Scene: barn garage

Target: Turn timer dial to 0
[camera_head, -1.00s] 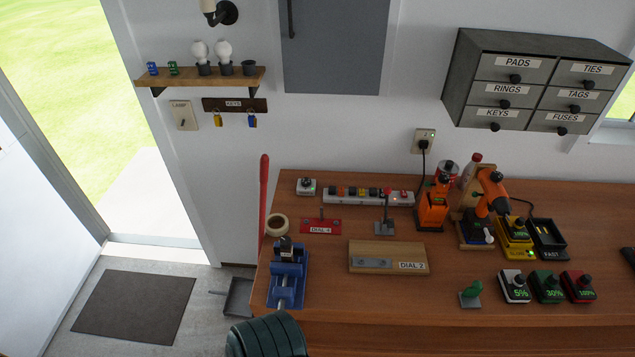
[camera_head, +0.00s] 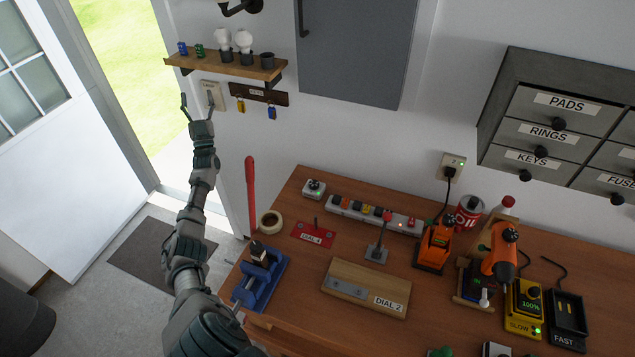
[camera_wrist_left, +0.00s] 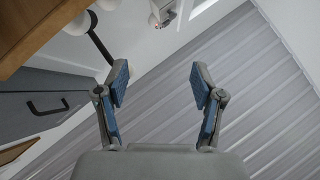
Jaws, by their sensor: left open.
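No dial labelled as a timer can be read in these views. A small white box with a dark knob and green light (camera_head: 314,188) stands at the back left of the workbench; its marks are too small to read. A red plate labelled DIAL 4 (camera_head: 313,234) and a wooden block labelled DIAL 2 (camera_head: 366,290) lie nearer the front. My left gripper (camera_head: 197,102) is open and empty, raised beside the lamp switch plate (camera_head: 213,96), left of the bench. In the left wrist view its blue-padded fingers (camera_wrist_left: 160,85) are spread apart with nothing between them. My right gripper is out of view.
A shelf (camera_head: 228,66) with bulbs and small cells is above my gripper. The workbench (camera_head: 300,312) holds a blue vise (camera_head: 261,277), a tape roll (camera_head: 269,222), a power strip (camera_head: 372,214), an orange drill (camera_head: 501,255) and chargers. A door stands open at left.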

